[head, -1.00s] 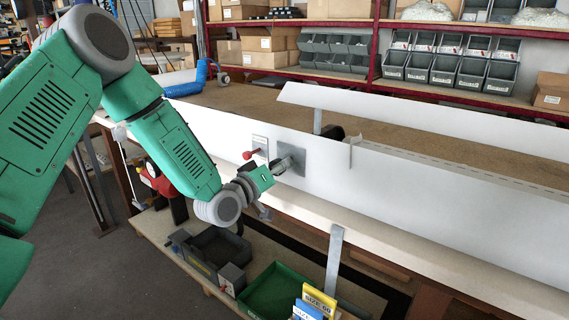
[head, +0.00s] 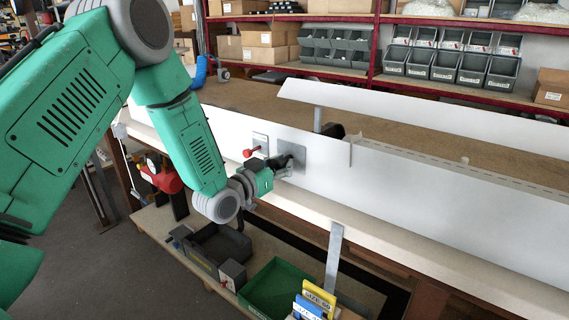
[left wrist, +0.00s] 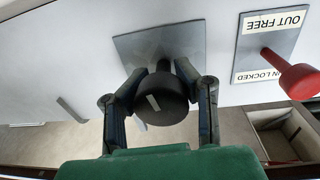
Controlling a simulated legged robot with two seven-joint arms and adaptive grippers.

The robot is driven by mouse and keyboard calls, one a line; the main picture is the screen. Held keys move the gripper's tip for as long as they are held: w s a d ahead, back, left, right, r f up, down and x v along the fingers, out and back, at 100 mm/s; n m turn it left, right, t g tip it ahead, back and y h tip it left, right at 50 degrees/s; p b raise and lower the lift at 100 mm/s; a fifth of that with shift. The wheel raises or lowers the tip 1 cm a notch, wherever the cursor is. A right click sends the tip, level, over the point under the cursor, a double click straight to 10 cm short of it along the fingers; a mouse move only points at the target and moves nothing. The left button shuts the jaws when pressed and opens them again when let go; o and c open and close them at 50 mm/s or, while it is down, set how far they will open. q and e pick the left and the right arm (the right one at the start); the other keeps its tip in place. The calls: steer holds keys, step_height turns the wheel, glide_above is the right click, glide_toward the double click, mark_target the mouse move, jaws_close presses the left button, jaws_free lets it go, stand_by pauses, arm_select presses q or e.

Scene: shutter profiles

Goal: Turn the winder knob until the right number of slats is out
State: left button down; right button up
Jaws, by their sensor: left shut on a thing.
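The winder knob (left wrist: 166,100) is round and black with a pale line on its face, on a grey square plate (left wrist: 150,45) fixed to the white front panel (head: 430,195). My left gripper (left wrist: 160,76) is shut on the knob, one finger on each side. In the head view the left gripper (head: 283,166) is at the same plate and hides most of the knob. How many slats are out cannot be told. My right gripper is in neither view.
A red lever (left wrist: 299,80) sticks out close beside the knob, by a label plate (left wrist: 272,22) reading "OUT FREE" and "IN LOCKED". Below stand a green tray (head: 262,292) and a dark open bin (head: 222,248). Shelves of grey bins (head: 435,62) line the back.

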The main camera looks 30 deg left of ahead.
arm_select(q)
steer(key=shift+a, duration=0.1)
stand_by(0.4)
steer(key=c, duration=1)
jaws_free()
steer(key=shift+c, duration=0.2)
steer(key=shift+a, duration=0.1)
steer(key=s+a, duration=0.1)
steer(key=s, duration=1)
steer(key=shift+s+a+f, duration=0.15)
steer(key=shift+s+a, duration=0.25)
